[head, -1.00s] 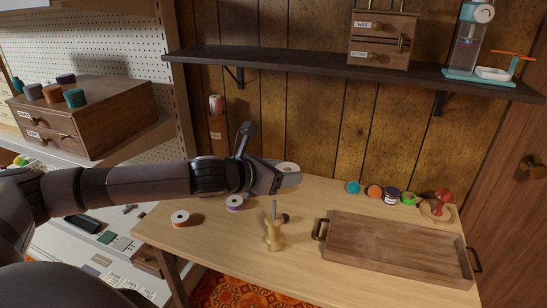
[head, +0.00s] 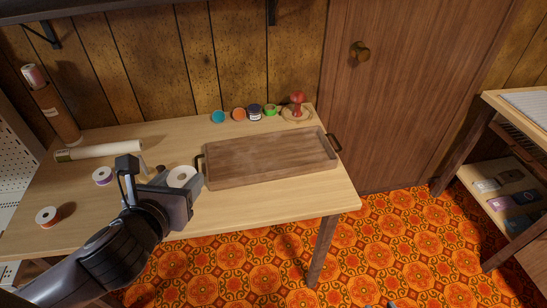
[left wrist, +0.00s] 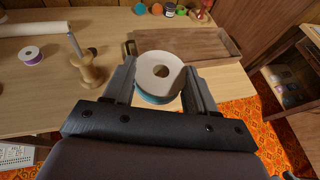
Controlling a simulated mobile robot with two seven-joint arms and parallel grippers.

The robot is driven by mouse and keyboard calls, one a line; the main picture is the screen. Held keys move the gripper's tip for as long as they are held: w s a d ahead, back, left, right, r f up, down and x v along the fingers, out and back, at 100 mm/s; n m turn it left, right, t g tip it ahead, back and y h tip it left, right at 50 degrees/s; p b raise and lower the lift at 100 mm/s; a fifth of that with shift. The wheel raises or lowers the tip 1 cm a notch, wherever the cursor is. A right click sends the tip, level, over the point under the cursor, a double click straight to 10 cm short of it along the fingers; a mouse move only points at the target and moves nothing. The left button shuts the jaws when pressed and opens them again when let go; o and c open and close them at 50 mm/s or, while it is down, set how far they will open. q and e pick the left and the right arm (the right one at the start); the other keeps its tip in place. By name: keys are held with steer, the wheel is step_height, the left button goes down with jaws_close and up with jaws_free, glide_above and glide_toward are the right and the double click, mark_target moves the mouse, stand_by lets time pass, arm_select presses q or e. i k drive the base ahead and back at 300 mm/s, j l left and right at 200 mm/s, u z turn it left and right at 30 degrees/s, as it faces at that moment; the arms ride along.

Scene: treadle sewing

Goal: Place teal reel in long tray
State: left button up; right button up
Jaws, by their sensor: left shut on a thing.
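The teal reel (left wrist: 160,76) has a white top flange with a round hole, and a teal band shows beneath it in the left wrist view. My left gripper (left wrist: 158,88) is shut on it, one finger on each side. In the head view the reel's white face (head: 181,175) shows beyond my left gripper (head: 178,188), just left of the long tray. The long tray (head: 270,180) is a shallow wooden tray with dark end handles on the table. It looks empty. In the left wrist view the tray (left wrist: 222,60) lies beyond the reel.
A purple reel (head: 103,176), an orange reel (head: 48,216) and a white roll (head: 98,150) lie left. A wooden spindle stand (left wrist: 88,70) is left of the gripper.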

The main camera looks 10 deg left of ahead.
mark_target(288, 156)
steer(key=z, duration=1)
steer(key=i+j, duration=0.15)
steer(key=j, duration=0.2)
steer(key=i+j, duration=0.35)
steer(key=j, duration=0.3)
steer(key=z, duration=0.05)
